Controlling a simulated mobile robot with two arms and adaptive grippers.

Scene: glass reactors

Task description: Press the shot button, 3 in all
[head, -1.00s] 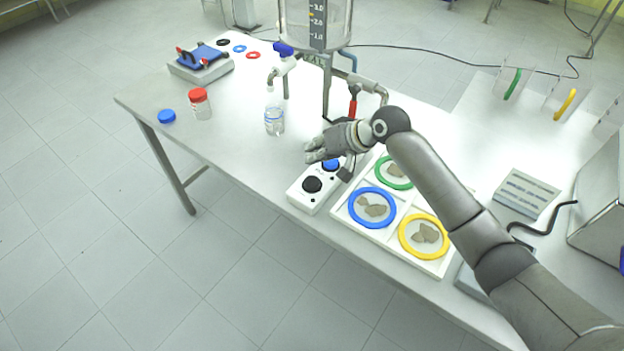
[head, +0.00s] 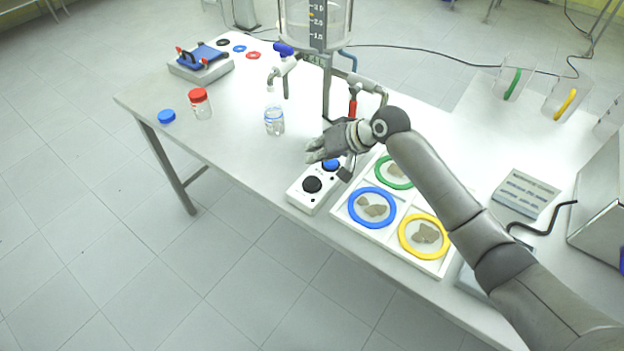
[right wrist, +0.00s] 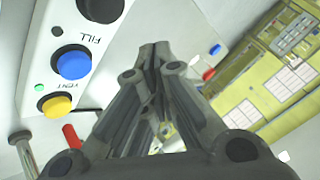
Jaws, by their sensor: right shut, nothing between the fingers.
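A white button box (head: 304,203) stands at the table's front edge. It carries a black button (head: 312,184) and a blue button (head: 331,164). The right wrist view shows the black button (right wrist: 101,8), the blue button (right wrist: 72,64) and a yellow button (right wrist: 56,105). The labels FILL and VENT show upside down; I cannot read a shot label. My right gripper (head: 311,153) is shut and empty, above the far part of the box, near the blue button. Its fingertips (right wrist: 154,52) are apart from the buttons in the wrist view. My left gripper is not in view.
A white tray (head: 388,243) with ringed sample dishes lies right of the box. A clear bottle (head: 274,122) stands left of my gripper, near a blue-handled tap (head: 284,49) under the glass vessel (head: 340,25). A red-capped jar (head: 200,104) stands farther left.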

